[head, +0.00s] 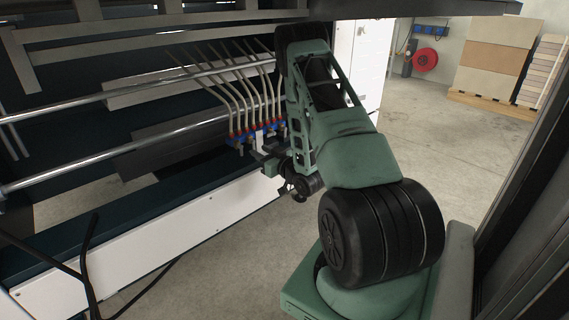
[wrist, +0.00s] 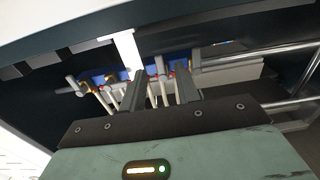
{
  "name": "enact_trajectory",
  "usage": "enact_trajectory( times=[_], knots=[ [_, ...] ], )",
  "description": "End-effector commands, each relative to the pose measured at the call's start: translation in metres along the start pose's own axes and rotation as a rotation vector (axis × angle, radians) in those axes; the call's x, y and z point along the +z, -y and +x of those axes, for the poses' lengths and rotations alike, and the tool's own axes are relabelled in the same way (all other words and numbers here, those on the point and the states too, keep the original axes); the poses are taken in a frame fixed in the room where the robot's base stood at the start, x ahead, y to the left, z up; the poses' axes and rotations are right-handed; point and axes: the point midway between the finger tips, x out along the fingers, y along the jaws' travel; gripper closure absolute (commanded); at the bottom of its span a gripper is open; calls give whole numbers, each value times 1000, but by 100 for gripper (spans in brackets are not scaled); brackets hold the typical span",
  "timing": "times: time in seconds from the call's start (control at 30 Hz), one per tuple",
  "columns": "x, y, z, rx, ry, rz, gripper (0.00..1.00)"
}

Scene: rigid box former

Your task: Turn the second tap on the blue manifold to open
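The blue manifold (head: 240,140) is mounted low inside the machine in the head view, with several pale pipes rising from it and red and blue parts along it. It also shows in the wrist view (wrist: 123,75), partly hidden behind a white bracket and my fingers. Small grey taps stick out along it; one tap (wrist: 160,66) appears between my fingertips in the picture. My gripper (wrist: 160,76) is open, its two dark fingers apart, pointing at the manifold. I cannot tell whether either finger touches a tap. I cannot tell which tap is the second or how each is turned.
A white upright bracket (wrist: 128,48) stands just left of my fingertips in the wrist view. Long metal rods (head: 120,150) cross the machine left of the manifold. A white lower panel (head: 150,235) runs along its front. Open concrete floor (head: 430,130) lies to the right.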

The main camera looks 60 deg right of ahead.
Motion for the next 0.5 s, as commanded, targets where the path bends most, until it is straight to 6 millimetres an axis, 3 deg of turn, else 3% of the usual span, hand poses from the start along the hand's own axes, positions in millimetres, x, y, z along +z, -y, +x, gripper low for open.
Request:
enact_trajectory(
  times=[0.5],
  knots=[
    [-1,-2,-121,10,6,5,68]
  ],
)
